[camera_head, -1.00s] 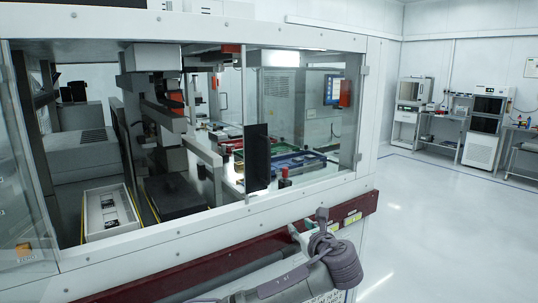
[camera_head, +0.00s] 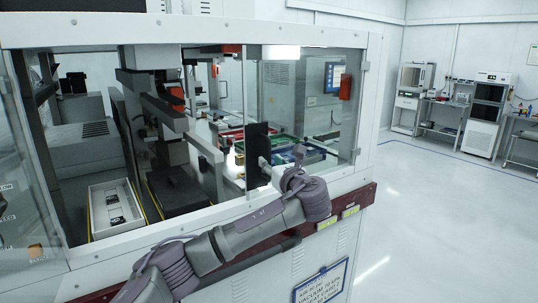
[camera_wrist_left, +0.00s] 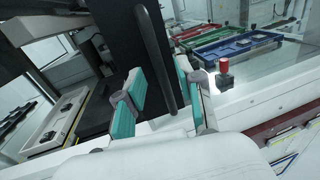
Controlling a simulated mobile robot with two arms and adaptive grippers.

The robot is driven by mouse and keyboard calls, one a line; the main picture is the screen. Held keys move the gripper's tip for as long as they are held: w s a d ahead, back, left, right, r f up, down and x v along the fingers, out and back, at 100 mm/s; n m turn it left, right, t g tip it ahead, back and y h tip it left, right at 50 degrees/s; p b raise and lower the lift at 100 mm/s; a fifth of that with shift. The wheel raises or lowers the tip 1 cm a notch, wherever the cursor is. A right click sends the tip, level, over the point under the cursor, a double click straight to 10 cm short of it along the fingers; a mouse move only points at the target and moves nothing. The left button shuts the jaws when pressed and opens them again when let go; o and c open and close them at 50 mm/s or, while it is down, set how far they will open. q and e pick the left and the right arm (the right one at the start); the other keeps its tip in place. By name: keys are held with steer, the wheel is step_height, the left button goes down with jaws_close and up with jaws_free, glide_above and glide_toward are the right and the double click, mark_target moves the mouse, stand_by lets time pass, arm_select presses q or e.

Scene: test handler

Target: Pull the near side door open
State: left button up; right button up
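The near side door (camera_head: 345,115) is a glazed panel in the front of the white machine and looks closed. A black upright plate (camera_head: 256,150) stands at its left edge. In the left wrist view, a dark bar handle (camera_wrist_left: 154,45) runs in front of the black plate (camera_wrist_left: 115,35). My left gripper (camera_head: 268,164) is in front of the plate. Its teal-padded fingers (camera_wrist_left: 160,76) are spread, one on each side of the bar, with gaps visible. Contact at the fingertips is hard to tell. My right gripper is out of view.
A dark red rail (camera_head: 345,205) runs along the machine's front below the window. Behind the glass are a white tray (camera_head: 115,208) and green and blue trays (camera_head: 300,155). Open floor (camera_head: 420,225) lies to the right.

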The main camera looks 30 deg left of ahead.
arm_select(q)
steer(key=shift+x, duration=1.2)
steer(key=shift+d, duration=0.1)
jaws_close()
